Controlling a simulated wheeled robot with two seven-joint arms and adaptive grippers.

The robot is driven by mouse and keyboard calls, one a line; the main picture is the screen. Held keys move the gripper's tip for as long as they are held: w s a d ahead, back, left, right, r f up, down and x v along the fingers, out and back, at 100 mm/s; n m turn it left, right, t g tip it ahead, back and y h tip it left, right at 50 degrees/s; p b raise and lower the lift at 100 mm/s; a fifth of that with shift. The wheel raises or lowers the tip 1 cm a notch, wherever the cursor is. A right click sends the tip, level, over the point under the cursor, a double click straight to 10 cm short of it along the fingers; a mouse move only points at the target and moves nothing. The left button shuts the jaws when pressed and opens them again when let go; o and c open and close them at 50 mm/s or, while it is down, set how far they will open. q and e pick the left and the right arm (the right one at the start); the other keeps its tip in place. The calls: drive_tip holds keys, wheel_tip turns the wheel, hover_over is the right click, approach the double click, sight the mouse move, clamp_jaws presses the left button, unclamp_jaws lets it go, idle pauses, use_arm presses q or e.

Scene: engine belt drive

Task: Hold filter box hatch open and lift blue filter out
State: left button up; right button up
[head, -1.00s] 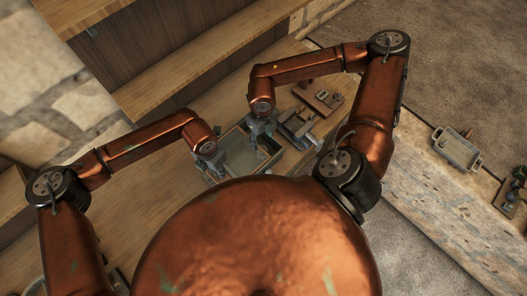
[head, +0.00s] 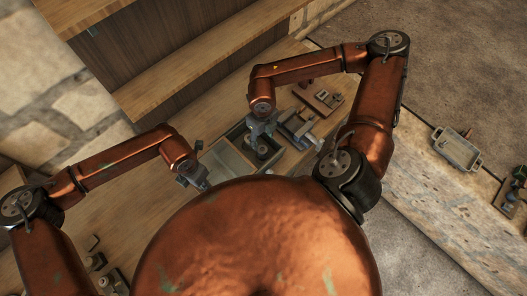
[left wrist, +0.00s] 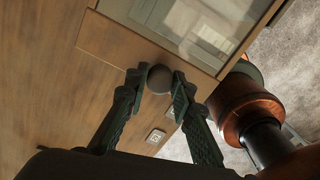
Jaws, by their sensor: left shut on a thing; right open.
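The filter box (head: 272,157) stands on the bench in the head view, its right part open and dark inside. Its hatch (head: 226,160), a framed greyish pane, covers the left part and reaches towards my left arm. In the left wrist view the hatch frame (left wrist: 120,42) is brown wood with a round grey knob (left wrist: 159,80). My left gripper (head: 193,176) is shut on this knob. My right gripper (head: 262,128) is open above the box's open part. A dark round thing (head: 262,149) shows inside; I cannot tell whether it is the blue filter.
A grey fixture (head: 298,127) stands close right of the box, and a wooden board with small parts (head: 322,97) lies behind it. Dark small parts (head: 95,260) lie at the lower left. A grey tray (head: 458,148) sits on the right bench. The bench left of the box is clear.

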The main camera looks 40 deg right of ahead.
sight(262, 150)
use_arm(q)
drive_tip(key=shift+w, duration=0.1)
use_arm(e)
drive_tip(key=shift+f, duration=4.95)
drive_tip(key=shift+c, duration=0.7)
drive_tip(key=c, duration=0.8)
drive_tip(key=shift+r, duration=6.35)
